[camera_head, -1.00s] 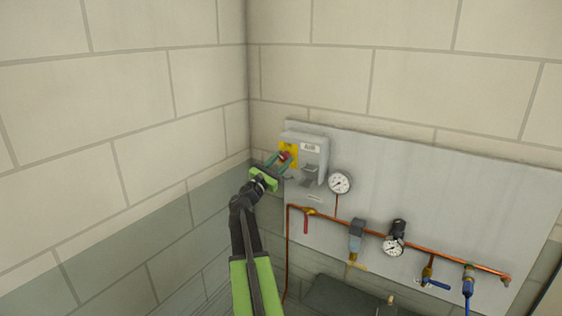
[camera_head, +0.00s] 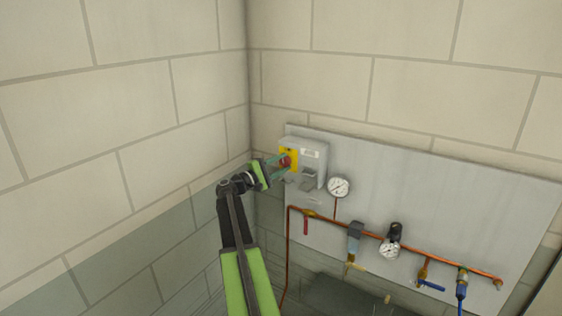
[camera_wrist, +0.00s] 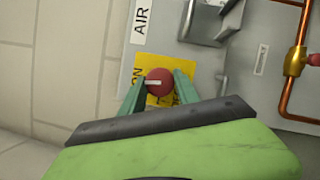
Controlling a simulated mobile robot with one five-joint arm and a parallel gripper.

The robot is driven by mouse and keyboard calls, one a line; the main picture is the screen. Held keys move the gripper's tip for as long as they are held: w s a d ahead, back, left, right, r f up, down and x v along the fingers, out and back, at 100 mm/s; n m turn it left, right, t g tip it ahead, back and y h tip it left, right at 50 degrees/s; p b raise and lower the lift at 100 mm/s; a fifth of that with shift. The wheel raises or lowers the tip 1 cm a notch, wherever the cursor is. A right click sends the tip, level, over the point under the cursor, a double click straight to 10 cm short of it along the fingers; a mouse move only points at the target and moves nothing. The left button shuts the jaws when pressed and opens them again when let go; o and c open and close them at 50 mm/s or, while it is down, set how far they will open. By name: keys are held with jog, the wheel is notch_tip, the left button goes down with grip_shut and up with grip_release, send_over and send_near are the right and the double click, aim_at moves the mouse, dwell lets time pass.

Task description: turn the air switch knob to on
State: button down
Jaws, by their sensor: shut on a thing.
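The red round air switch knob (camera_head: 286,162) sits on a yellow plate (camera_head: 292,153) on the left of a grey box high on the wall panel. In the wrist view the knob (camera_wrist: 159,86) has a white pointer line facing left in the picture, close to the "ON" lettering (camera_wrist: 136,73) on the yellow plate. My gripper (camera_head: 281,161) reaches the knob from the left. Its teal fingers lie on either side of the knob in the wrist view (camera_wrist: 159,90), and it is shut on the knob. The knob's lower edge is partly hidden by my gripper.
The grey box carries an "AIR" label (camera_wrist: 140,20) and a grey bracket (camera_head: 309,176). A pressure gauge (camera_head: 339,187) is close on the right. A copper pipe (camera_head: 345,224) with valves runs below. The bare left wall (camera_head: 130,130) stands near my arm.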

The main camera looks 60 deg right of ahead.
jog(key=shift+w+r+m+p, duration=0.15)
jog(key=shift+r+m+p, duration=0.1)
jog(key=shift+m+p, duration=0.45)
jog(key=shift+f+m+y, duration=0.1)
jog(key=shift+m+y, duration=0.2)
jog(key=c, duration=0.9)
grip_release()
jog(key=shift+d+f, duration=0.1)
jog(key=b+v, duration=0.1)
jog(key=v, duration=1.6)
jog(key=shift+a+b, duration=0.25)
jog(key=shift+b, duration=0.05)
jog(key=shift+w, duration=0.1)
